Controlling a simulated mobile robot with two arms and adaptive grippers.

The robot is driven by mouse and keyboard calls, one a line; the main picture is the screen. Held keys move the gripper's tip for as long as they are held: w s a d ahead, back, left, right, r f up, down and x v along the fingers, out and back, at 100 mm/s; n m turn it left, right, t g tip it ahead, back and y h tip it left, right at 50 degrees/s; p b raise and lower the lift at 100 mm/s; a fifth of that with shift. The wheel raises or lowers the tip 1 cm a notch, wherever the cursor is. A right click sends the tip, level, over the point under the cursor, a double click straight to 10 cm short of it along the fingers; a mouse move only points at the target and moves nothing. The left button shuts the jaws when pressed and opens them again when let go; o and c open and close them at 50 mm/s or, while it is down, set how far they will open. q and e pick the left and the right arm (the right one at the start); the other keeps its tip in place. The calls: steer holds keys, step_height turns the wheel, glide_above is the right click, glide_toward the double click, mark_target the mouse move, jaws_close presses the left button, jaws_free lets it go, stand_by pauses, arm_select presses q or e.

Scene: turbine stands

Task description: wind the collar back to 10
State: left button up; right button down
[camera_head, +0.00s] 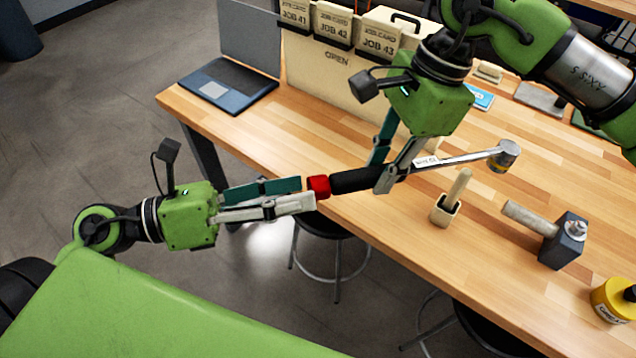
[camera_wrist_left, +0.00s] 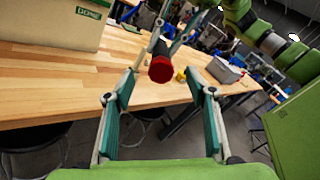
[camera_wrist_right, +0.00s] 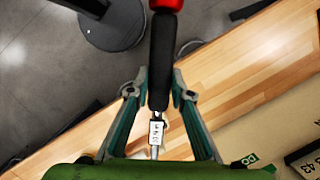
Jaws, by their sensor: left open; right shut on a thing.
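A torque wrench with a black grip (camera_head: 356,181), a steel shaft and a ratchet head (camera_head: 504,154) is held in the air above the table's front edge. Its red collar (camera_head: 319,187) is at the left end of the grip. My right gripper (camera_head: 382,180) is shut on the black grip, which also shows in the right wrist view (camera_wrist_right: 161,62). My left gripper (camera_head: 308,193) is open, its fingertips close to the red collar. In the left wrist view the collar (camera_wrist_left: 161,69) faces me, ahead of the spread fingers (camera_wrist_left: 160,97). The scale numbers are too small to read.
Stools stand below the front edge.

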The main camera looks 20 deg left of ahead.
arm_select(q)
steer(key=shift+v, duration=1.7)
